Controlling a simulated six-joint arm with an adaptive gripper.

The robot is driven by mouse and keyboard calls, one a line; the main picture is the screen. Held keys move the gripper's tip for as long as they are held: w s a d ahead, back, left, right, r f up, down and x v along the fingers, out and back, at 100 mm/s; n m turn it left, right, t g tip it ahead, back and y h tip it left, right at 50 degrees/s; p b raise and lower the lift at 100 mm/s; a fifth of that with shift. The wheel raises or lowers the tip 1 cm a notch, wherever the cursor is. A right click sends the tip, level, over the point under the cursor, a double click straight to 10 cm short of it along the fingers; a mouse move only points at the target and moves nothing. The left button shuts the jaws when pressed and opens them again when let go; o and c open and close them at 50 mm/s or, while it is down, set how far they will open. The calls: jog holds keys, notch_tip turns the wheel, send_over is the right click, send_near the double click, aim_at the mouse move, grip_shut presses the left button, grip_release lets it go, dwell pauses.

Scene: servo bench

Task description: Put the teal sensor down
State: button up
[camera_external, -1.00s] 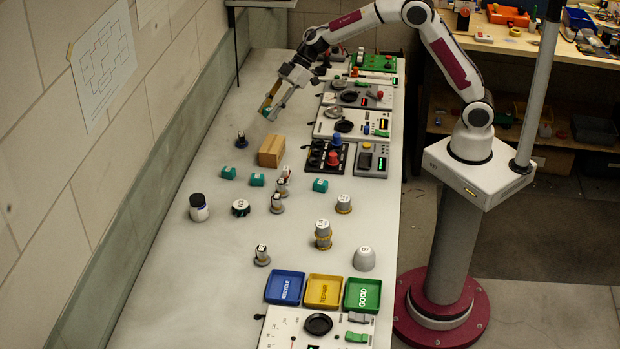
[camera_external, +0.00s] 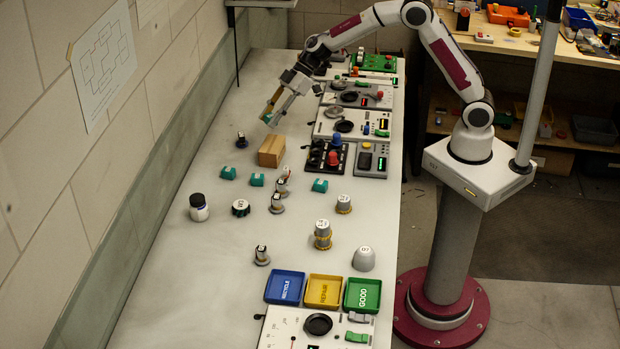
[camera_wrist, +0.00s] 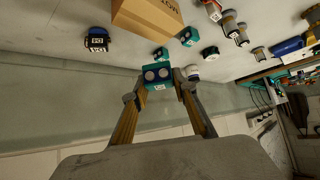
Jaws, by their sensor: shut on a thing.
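In the wrist view my gripper (camera_wrist: 158,88) is shut on a teal sensor (camera_wrist: 157,75) with two round pale faces, held between the fingertips. In the external view my gripper (camera_external: 271,115) hangs over the far part of the bench, just above and behind a cardboard box (camera_external: 271,150). The held sensor is small and mostly hidden there. Its exact height above the bench is hard to tell. Other teal sensors lie on the bench: one at left (camera_external: 228,173), one beside it (camera_external: 257,180) and one farther right (camera_external: 320,185).
A dark blue-based part (camera_external: 241,140) stands left of the box. Instrument panels (camera_external: 340,122) line the right edge. Bare bench lies left of the gripper.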

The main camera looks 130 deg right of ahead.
jog(key=shift+f, duration=1.8)
jog(key=shift+f, duration=1.9)
jog(key=shift+f, duration=0.1)
jog(key=o, duration=1)
jog(key=shift+s+r, duration=0.4)
jog(key=shift+r, duration=0.2)
jog(key=v, duration=1)
jog(key=shift+s+r, duration=0.2)
jog(key=shift+s, duration=0.1)
